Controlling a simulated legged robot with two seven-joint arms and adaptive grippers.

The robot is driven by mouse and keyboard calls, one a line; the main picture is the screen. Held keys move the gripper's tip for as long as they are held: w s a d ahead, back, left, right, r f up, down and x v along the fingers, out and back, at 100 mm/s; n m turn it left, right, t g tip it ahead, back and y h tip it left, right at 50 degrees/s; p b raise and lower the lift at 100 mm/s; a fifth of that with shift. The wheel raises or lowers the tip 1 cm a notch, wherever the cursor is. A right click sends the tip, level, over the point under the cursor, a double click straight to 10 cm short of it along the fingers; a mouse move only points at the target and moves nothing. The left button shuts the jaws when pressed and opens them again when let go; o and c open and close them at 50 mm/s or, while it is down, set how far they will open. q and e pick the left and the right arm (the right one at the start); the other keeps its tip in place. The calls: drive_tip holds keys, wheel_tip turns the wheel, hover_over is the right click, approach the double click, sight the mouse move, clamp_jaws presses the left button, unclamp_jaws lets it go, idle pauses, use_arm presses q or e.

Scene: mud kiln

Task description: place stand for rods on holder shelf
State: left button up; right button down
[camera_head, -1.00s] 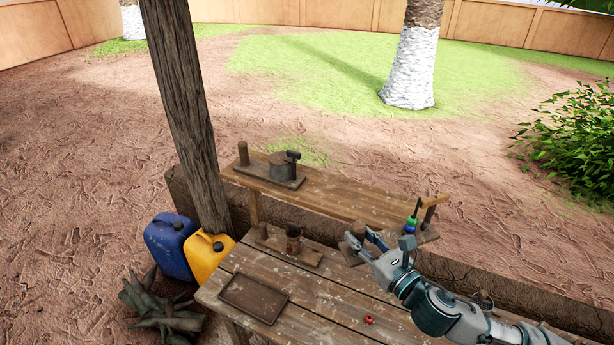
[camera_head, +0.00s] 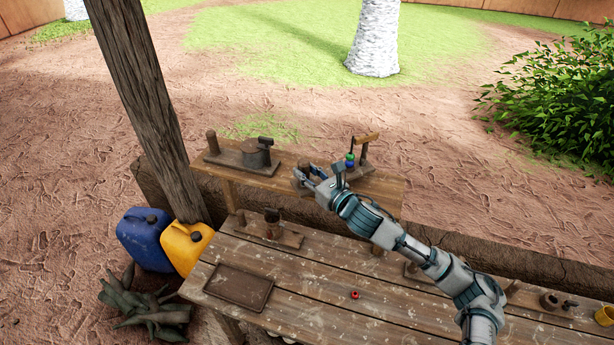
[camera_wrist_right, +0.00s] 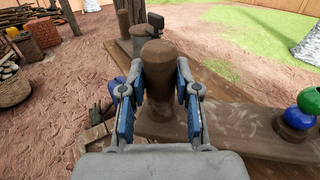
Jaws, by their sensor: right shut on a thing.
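My right gripper (camera_head: 309,177) is shut on a brown round post of the stand for rods (camera_head: 364,172). The stand has a wooden base, a blue and a green ball, and an upright with a light wooden piece on top. In the right wrist view the post (camera_wrist_right: 160,66) sits between the blue fingers (camera_wrist_right: 160,95), and the base (camera_wrist_right: 237,132) runs to the right. The stand is at the right part of the holder shelf (camera_head: 283,183), a raised plank behind the bench. I cannot tell whether it touches the shelf. My left gripper is not in view.
Another wooden stand (camera_head: 235,160) with a dark cylinder occupies the shelf's left part. The bench (camera_head: 310,285) holds a small stand (camera_head: 285,237), a tray (camera_head: 238,287) and a red piece (camera_head: 354,295). A wooden post (camera_head: 140,105) and blue (camera_head: 145,240) and yellow (camera_head: 187,246) cans stand left.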

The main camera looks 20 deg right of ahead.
sight(311, 180)
drive_tip(key=shift+w+a, duration=0.15)
drive_tip(key=shift+w, duration=0.2)
drive_tip(key=shift+a+f, duration=0.1)
drive_tip(key=shift+f, duration=0.15)
drive_tip(key=shift+s+d+f, duration=0.1)
drive_tip(key=shift+d+f, duration=0.1)
drive_tip(key=shift+f, duration=0.4)
drive_tip(key=shift+s+d+f, duration=0.1)
drive_tip(key=shift+d+f, duration=0.05)
drive_tip(key=shift+f, duration=0.4)
drive_tip(key=shift+w+d+f, duration=0.1)
drive_tip(key=shift+d+f, duration=0.3)
drive_tip(key=shift+d, duration=0.3)
drive_tip(key=c, duration=1)
unclamp_jaws()
drive_tip(key=shift+o, duration=0.8)
drive_tip(key=shift+a, duration=0.65)
drive_tip(key=shift+a+r, duration=0.1)
use_arm(q)
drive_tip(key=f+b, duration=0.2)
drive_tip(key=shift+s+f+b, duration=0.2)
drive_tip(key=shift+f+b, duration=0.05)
drive_tip(key=shift+b, duration=0.05)
use_arm(e)
drive_tip(key=v, duration=1.2)
